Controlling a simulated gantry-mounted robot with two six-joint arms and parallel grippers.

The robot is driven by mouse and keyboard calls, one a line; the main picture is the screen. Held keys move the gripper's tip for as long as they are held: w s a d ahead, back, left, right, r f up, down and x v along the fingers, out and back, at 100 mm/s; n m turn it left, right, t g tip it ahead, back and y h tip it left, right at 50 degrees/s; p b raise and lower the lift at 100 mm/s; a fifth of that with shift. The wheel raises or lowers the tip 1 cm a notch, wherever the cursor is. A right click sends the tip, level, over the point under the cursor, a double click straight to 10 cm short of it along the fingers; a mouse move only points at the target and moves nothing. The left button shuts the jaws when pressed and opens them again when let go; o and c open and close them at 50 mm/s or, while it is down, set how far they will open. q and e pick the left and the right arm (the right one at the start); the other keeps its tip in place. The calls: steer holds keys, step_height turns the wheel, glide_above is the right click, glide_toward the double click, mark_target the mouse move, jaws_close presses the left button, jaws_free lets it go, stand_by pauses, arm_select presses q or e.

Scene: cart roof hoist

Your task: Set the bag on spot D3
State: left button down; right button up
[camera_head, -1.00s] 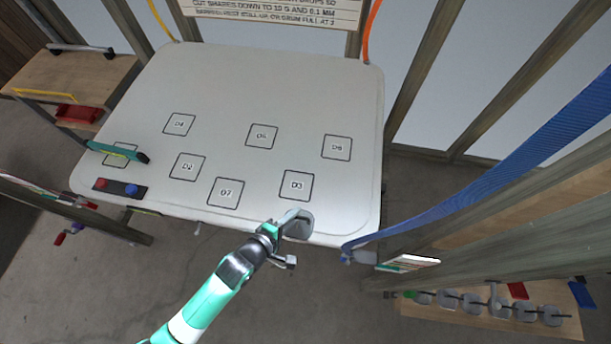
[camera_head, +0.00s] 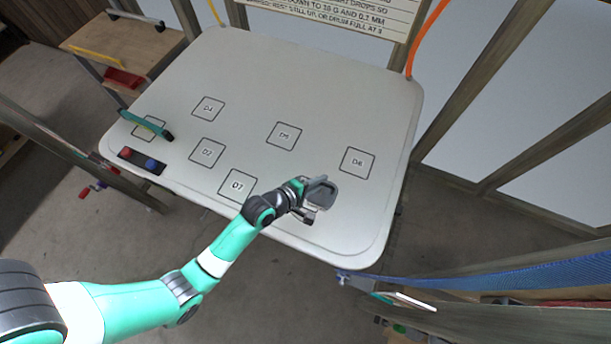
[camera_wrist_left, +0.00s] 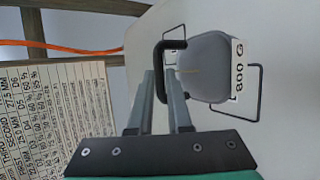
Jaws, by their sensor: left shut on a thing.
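The bag (camera_head: 322,196) is a grey rounded block with a dark handle, over the near right part of the white table (camera_head: 330,100). In the left wrist view the bag (camera_wrist_left: 206,62) carries an "800 G" label. My left gripper (camera_head: 298,190) is shut on the handle (camera_wrist_left: 163,65). The D3 label is not readable now; the bag and gripper cover that area. In the left wrist view, parts of black square outlines show beside the bag. I cannot tell whether the bag touches the table. My right gripper is not in view.
A teal bar (camera_head: 150,126) lies over a far-left square. A blue strap (camera_head: 480,284) runs at lower right.

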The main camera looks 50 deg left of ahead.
arm_select(q)
steer(key=a+f+b, duration=0.4)
steer(key=a+f, duration=0.2)
steer(key=f, duration=0.3)
steer(key=shift+w+a+f, duration=0.2)
steer(key=shift+a+f, duration=0.1)
steer(key=shift+a, duration=0.05)
steer(key=shift+f, duration=0.1)
steer(key=shift+f, duration=0.15)
steer(key=c, duration=0.8)
jaws_free()
steer(key=shift+c, duration=0.2)
